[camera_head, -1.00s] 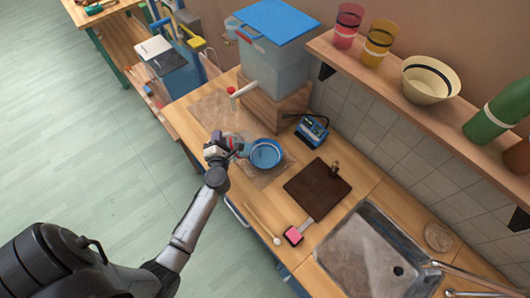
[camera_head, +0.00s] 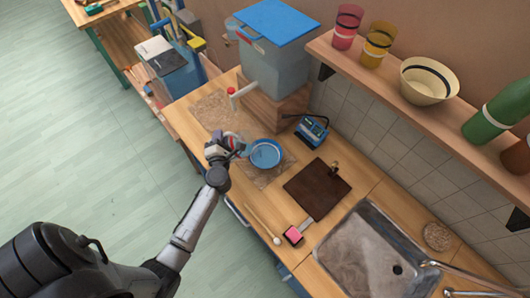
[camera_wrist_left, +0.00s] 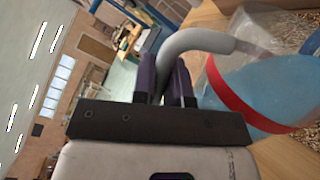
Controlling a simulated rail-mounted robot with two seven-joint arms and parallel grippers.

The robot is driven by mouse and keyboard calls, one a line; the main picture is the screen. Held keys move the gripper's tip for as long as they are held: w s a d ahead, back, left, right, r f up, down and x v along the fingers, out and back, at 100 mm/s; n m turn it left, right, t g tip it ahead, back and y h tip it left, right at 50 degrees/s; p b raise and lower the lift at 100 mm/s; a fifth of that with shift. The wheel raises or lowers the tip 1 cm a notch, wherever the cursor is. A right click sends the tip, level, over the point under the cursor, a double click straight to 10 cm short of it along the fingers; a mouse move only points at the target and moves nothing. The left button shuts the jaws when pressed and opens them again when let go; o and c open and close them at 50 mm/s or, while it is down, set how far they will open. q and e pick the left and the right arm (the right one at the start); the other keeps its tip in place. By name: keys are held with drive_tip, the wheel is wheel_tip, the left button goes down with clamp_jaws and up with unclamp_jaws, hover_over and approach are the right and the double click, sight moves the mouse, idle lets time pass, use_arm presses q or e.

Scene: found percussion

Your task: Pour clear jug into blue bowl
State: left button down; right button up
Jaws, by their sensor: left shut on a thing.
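My left gripper (camera_head: 222,148) is shut on the grey handle of the clear jug (camera_head: 240,144), just left of the blue bowl (camera_head: 265,154). In the left wrist view my left gripper (camera_wrist_left: 166,78) has its two dark fingers on either side of the handle. The jug (camera_wrist_left: 258,82) has a red band and pale blue contents there, and part of it runs out of view. The blue bowl stands on a brown mat on the counter. The jug is close to the bowl's left rim; I cannot tell whether anything flows. My right gripper is not in view.
A large water container (camera_head: 275,55) with a blue lid and a tap stands on a wooden block behind. A small blue device (camera_head: 311,130), a dark board (camera_head: 318,188) and a pink-headed tool (camera_head: 293,235) lie to the right. The sink (camera_head: 365,255) is at front right.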

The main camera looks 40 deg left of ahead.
use_arm(q)
drive_tip(key=shift+r, duration=0.15)
idle(0.4)
drive_tip(key=shift+w+d+r+m, duration=0.1)
drive_tip(key=shift+w+d+m, duration=0.1)
drive_tip(key=shift+m, duration=0.1)
idle(0.8)
drive_tip(key=f+b, duration=0.1)
drive_tip(key=f+n+b, duration=0.1)
drive_tip(key=s+a+f, duration=0.1)
drive_tip(key=shift+b, duration=0.4)
drive_tip(key=s+a+n, duration=0.1)
drive_tip(key=n, duration=0.1)
drive_tip(key=s+n+b, duration=0.1)
drive_tip(key=n, duration=0.1)
drive_tip(key=shift+a, duration=0.4)
drive_tip(key=shift+a+r, duration=0.1)
drive_tip(key=shift+s+a+f+n, duration=0.25)
drive_tip(key=shift+a+n, duration=0.05)
drive_tip(key=shift+n, duration=0.3)
drive_tip(key=s+a+f+n+b, duration=0.3)
drive_tip(key=f+n+b, duration=0.2)
drive_tip(key=n+b, duration=0.1)
drive_tip(key=shift+s+a+f+n, duration=0.15)
drive_tip(key=shift+a+f+n, duration=0.05)
drive_tip(key=shift+n, duration=0.1)
